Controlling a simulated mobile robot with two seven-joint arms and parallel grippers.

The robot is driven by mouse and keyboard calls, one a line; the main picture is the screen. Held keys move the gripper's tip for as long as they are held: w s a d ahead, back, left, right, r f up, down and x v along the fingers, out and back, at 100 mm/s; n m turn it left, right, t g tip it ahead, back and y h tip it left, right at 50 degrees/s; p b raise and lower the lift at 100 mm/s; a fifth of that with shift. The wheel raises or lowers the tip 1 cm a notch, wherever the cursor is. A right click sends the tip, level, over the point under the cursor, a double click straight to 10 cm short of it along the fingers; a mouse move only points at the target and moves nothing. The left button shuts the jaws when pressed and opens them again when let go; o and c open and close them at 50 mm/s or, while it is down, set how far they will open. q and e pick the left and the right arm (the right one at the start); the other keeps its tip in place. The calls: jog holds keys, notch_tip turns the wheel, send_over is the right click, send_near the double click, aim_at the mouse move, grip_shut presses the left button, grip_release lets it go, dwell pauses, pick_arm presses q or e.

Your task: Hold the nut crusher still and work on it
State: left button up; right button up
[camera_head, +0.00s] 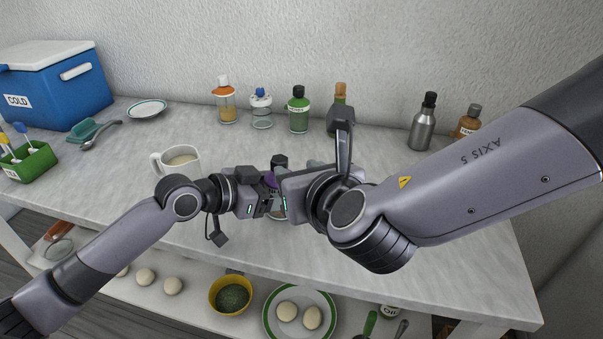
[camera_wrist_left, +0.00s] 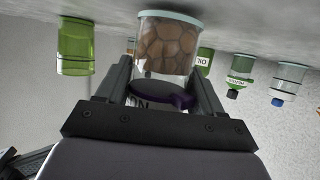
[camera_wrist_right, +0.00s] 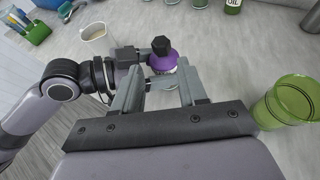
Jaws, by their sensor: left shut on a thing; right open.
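The nut crusher is a clear jar of brown nuts (camera_wrist_left: 168,48) with a purple top, standing on the table. In the right wrist view its purple top (camera_wrist_right: 162,62) and dark knob (camera_wrist_right: 161,45) show. In the head view both grippers hide most of it and only a bit of purple (camera_head: 270,181) shows. My left gripper (camera_wrist_left: 162,82) is shut on the crusher, one finger on each side. My right gripper (camera_wrist_right: 160,80) is open above the crusher, with the purple top between and just beyond its fingertips. Whether they touch it I cannot tell.
A white mug (camera_head: 177,160) stands left of the grippers. A green glass (camera_wrist_right: 284,103) stands right of the crusher. Several bottles and jars, one green (camera_head: 298,110), line the back. A blue cooler (camera_head: 55,85) is at the back left. A lower shelf holds a yellow bowl (camera_head: 214,297).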

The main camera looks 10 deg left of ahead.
jog(key=shift+s+d+r, duration=0.15)
jog(key=shift+s+d, duration=0.05)
jog(key=shift+s, duration=0.05)
jog(key=t+y, duration=0.2)
jog(key=t, duration=0.2)
send_near(282, 164)
jog(key=shift+x, duration=4.7)
grip_shut()
